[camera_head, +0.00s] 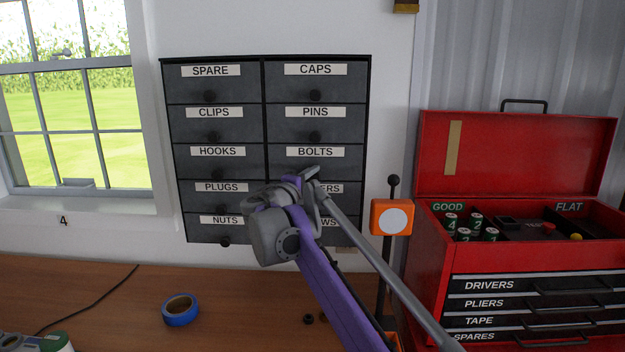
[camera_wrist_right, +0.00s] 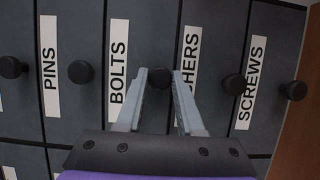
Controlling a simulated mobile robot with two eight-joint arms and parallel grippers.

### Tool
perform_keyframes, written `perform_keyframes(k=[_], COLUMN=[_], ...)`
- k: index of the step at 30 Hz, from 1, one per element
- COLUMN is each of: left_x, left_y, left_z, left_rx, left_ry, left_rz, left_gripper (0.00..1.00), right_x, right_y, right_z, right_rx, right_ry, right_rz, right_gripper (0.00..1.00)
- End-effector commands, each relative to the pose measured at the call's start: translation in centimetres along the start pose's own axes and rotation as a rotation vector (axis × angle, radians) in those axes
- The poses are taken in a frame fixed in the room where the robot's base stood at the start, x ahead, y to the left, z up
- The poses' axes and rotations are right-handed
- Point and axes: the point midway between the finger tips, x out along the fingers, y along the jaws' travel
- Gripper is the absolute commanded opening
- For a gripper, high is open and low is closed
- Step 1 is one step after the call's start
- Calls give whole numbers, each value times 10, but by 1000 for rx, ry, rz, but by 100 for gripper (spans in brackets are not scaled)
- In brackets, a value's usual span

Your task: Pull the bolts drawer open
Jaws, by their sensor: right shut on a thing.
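The bolts drawer (camera_head: 340,160) is in the right column of a dark wall cabinet, with a white BOLTS label. It looks flush with its neighbours, with no clear gap showing. In the right wrist view the drawer (camera_wrist_right: 133,30) appears turned sideways. Its round black knob (camera_wrist_right: 159,86) sits between the two grey fingers of my right gripper (camera_wrist_right: 160,74), which is shut on it. In the head view my right gripper (camera_head: 306,177) is in front of the cabinet just below the label, and my wrist hides the knob. My left gripper is not in view.
Other drawers surround it: pins (camera_head: 342,124) above, and washers and screws, partly hidden by my arm, below. A wooden bench (camera_head: 110,310) holds blue tape (camera_head: 180,310). An orange device (camera_head: 391,217) and a red toolbox (camera_head: 515,155) stand close on the right.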

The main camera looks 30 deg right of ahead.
Motion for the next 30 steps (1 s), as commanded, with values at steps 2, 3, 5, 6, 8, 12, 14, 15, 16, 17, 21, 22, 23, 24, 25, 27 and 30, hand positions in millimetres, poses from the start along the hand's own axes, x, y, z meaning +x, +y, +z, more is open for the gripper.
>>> perform_keyframes(k=[2,3,5,6,8,12,14,15,16,17,21,22,23,24,25,27,30], left_x=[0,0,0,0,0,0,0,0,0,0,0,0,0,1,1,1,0], left_y=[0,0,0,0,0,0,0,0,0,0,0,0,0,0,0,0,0], left_z=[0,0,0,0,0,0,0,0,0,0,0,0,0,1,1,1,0], left_rx=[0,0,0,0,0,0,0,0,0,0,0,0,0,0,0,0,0], left_ry=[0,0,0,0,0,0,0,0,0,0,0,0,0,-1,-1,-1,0], left_rz=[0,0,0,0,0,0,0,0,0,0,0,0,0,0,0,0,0], left_gripper=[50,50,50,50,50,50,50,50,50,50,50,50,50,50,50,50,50], right_x=[0,0,0,0,0,0,0,0,0,0,-5,-8,-12,-19,-25,-40,-63], right_y=[1,1,1,1,1,1,1,1,1,1,2,2,2,2,2,1,2], right_z=[0,0,0,0,0,0,0,0,0,0,2,3,4,7,9,15,24], right_rx=[-1,-1,-1,-1,-1,-2,-2,-2,-2,-2,-2,-2,-2,-2,-2,-2,-2], right_ry=[1,1,1,1,1,1,1,1,1,1,2,2,3,3,3,4,4], right_rz=[2,2,2,2,2,2,2,2,2,2,2,2,2,2,2,1,2], right_gripper=[0,0,0,0,0,0,0,0,0,0,0,0,0,0,0,0,0])
